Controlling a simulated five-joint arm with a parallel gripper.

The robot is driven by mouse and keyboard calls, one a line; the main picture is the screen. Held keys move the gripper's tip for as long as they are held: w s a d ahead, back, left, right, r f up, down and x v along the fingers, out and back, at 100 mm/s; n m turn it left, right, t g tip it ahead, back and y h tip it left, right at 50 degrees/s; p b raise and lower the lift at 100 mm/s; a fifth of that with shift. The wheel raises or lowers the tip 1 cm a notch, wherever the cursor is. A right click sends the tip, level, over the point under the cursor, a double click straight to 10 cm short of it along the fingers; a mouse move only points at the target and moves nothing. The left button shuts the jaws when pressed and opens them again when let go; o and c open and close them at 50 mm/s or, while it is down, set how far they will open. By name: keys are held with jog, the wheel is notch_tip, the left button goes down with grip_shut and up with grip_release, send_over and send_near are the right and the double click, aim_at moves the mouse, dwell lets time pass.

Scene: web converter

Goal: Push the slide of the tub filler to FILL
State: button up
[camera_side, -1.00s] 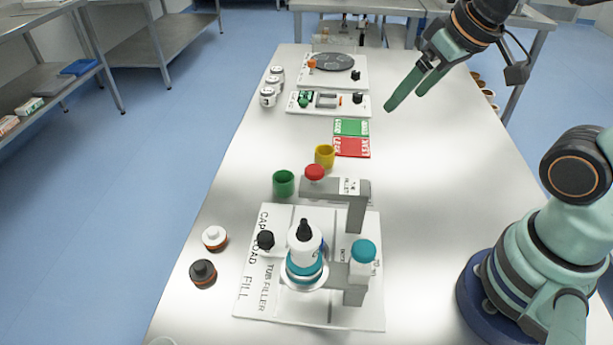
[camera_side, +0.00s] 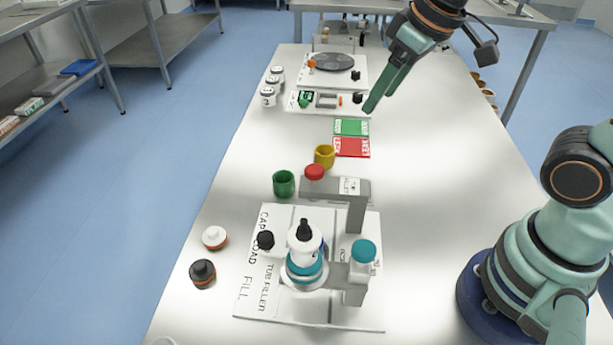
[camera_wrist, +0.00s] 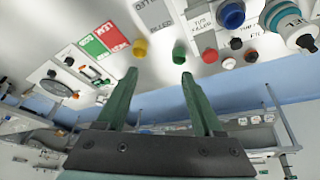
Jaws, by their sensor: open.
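The tub filler is a white base plate (camera_side: 258,306) at the front of the table in the side view, lettered CAP, LOAD, FILL and TUB FILLER. A black knob (camera_side: 265,239) stands on it beside the LOAD lettering; I cannot tell surely whether it is the slide's handle. A white and teal bottle with a black tip (camera_side: 304,238) stands in a ring right of the knob. A grey bracket with a red button (camera_side: 314,172) rises behind. My gripper (camera_side: 375,101) is open and empty, high and far behind the filler; its fingers (camera_wrist: 158,74) show apart in the wrist view.
A green cup (camera_side: 284,183) and a yellow cup (camera_side: 325,156) stand behind the filler. Black (camera_side: 202,273) and white (camera_side: 215,237) capped pieces lie left. A green and red card (camera_side: 351,146) lies farther back. The table's right side is mostly clear.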

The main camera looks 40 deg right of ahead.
aim_at(265, 236)
jog(key=w+a+f+n+g, duration=0.1)
jog(key=a, duration=0.2)
jog(key=w+a+f+n+g, duration=0.1)
jog(key=a+n, duration=0.1)
jog(key=a, duration=0.2)
jog(key=w+a+n, duration=0.1)
jog(key=a+n, duration=0.1)
jog(key=a, duration=0.2)
jog(key=shift+w+f+g, duration=0.4)
jog(key=a+f+n+g, duration=0.2)
jog(key=a+f+n, duration=0.35)
jog(key=a, duration=0.55)
jog(key=shift+m+h, duration=0.3)
jog(key=shift+m, duration=0.15)
jog(key=f, duration=1.2)
jog(key=shift+s+f, duration=0.2)
jog(key=shift+f, duration=0.15)
grip_shut()
jog(key=shift+r, duration=0.1)
